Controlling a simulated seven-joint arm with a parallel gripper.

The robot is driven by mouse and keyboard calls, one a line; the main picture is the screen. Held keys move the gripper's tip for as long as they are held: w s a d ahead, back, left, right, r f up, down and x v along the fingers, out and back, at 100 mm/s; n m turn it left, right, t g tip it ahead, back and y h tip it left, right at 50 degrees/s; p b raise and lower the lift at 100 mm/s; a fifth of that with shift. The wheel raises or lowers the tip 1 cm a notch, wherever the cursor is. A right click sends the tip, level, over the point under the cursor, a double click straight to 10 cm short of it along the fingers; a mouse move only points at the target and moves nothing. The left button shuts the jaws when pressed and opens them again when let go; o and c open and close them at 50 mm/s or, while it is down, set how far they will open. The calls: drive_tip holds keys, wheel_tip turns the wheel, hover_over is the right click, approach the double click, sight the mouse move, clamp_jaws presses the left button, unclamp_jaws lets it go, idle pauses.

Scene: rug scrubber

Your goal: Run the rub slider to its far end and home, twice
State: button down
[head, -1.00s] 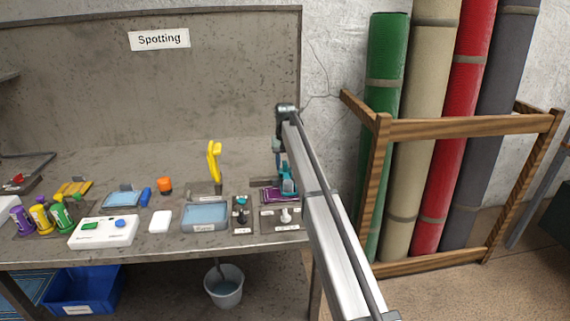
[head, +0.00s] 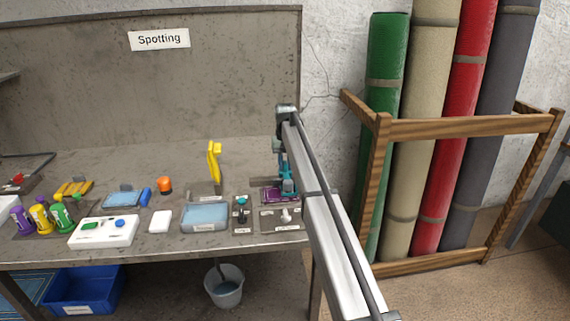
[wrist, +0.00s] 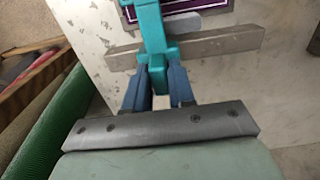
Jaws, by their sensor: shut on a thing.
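The rub slider shows as a teal handle (wrist: 152,40) in the wrist view, with a pale grey block (wrist: 184,24) beside it at the edge of a purple patch (wrist: 165,8). My gripper (wrist: 157,78) is shut on the teal handle, one blue finger on each side. A long grey bar (wrist: 215,42) lies across under the handle. In the head view my gripper (head: 283,172) is low over the right end of the bench, just behind the purple patch (head: 272,195). My arm hides part of the slider there, and its travel ends cannot be made out.
A blue tray (head: 205,215) and a yellow upright tool (head: 214,163) stand to the left. A wooden rack (head: 460,128) with rolled rugs is to the right of the bench.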

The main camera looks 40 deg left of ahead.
drive_tip(key=s+a, duration=0.4)
drive_tip(key=shift+s+a, duration=0.3)
drive_tip(key=shift+s, duration=0.05)
drive_tip(key=c, duration=1.1)
unclamp_jaws()
drive_tip(key=shift+o, duration=0.3)
drive_tip(key=shift+r, duration=0.1)
drive_tip(key=shift+r, duration=0.3)
wheel_tip(320, 180, up, 13)
